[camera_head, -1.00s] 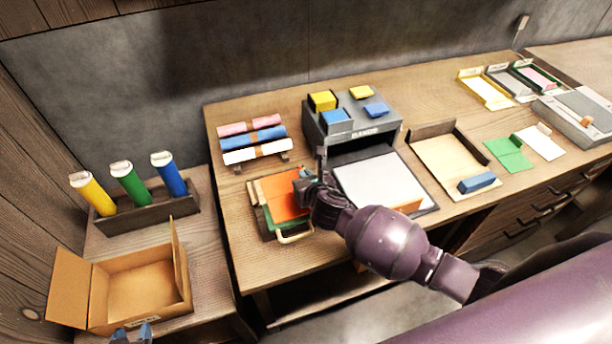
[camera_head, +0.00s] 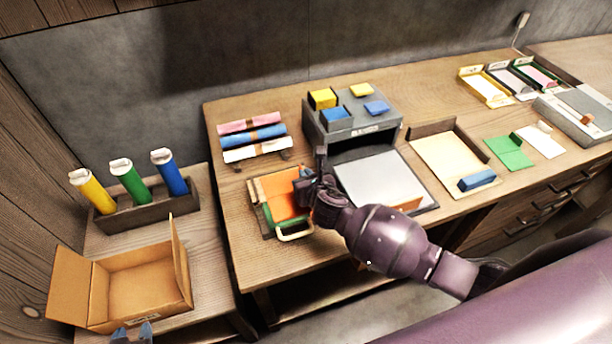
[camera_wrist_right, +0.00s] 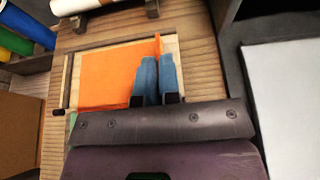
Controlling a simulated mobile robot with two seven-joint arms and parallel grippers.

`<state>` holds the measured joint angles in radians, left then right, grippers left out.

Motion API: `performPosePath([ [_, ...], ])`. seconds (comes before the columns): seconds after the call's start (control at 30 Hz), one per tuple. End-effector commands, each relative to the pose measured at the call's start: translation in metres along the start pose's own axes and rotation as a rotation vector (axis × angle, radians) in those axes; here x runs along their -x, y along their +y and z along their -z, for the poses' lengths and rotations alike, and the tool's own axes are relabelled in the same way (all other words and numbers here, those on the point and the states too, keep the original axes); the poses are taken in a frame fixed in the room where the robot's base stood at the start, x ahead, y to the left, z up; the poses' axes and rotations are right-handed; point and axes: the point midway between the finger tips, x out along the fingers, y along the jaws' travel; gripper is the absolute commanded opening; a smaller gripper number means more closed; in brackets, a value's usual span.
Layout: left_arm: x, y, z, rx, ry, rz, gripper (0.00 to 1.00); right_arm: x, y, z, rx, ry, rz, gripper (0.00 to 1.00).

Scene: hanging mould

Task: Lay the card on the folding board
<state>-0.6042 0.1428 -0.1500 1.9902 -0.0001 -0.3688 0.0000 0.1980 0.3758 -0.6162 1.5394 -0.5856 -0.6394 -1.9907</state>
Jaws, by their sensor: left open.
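The orange card (camera_head: 284,192) is over the small wooden board (camera_head: 256,200) with green parts and a pale handle, which looks like the folding board. In the right wrist view the card (camera_wrist_right: 108,78) looks flat inside the board's wooden rim (camera_wrist_right: 67,82), with an upright orange tab at its right. My right gripper (camera_head: 303,186) is at the card's right edge. Its blue fingers (camera_wrist_right: 157,75) are close together around that tab. Whether the card fully touches the board is unclear. My left gripper (camera_head: 132,333) is open and empty at the bottom edge, by the cardboard box.
An open cardboard box (camera_head: 135,290) and a rack of coloured tubes (camera_head: 150,207) stand at left. Rolls (camera_head: 253,137) lie behind the board. A grey machine (camera_head: 352,125) with a pale plate (camera_head: 385,180) is right of it. A tan tray (camera_head: 450,160) lies further right.

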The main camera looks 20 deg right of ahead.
Motion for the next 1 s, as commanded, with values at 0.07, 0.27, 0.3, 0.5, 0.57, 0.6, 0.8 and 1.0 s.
performPosePath([
  [0.07,0.0,0.0,-0.001,0.0,0.0,0.0,0.43,0.0,0.0,0.001,0.0,0.0,0.0,0.0],
  [0.27,-0.001,0.0,-0.001,0.0,0.0,0.0,0.43,-0.001,0.0,0.002,0.0,-0.001,0.0,0.1],
  [0.3,-0.001,0.0,-0.001,0.0,0.0,0.0,0.43,-0.001,0.0,0.002,0.0,-0.001,0.0,0.16],
  [0.5,-0.001,0.0,0.0,0.0,0.001,0.0,0.43,-0.001,0.0,0.002,0.0,0.0,0.0,0.34],
  [0.57,-0.001,0.0,0.0,0.0,0.001,0.0,0.43,-0.001,0.0,0.002,0.0,0.0,0.0,0.34],
  [0.6,-0.001,0.0,0.0,0.0,0.002,0.0,0.43,-0.001,0.0,0.002,0.0,0.0,0.0,0.34],
  [0.8,-0.002,0.0,0.002,0.0,0.005,-0.001,0.43,0.002,0.0,0.002,0.0,0.0,0.0,0.34],
  [1.0,0.0,0.0,0.003,0.0,0.003,-0.001,0.43,0.028,-0.001,0.001,0.0,0.0,-0.001,0.34],
])
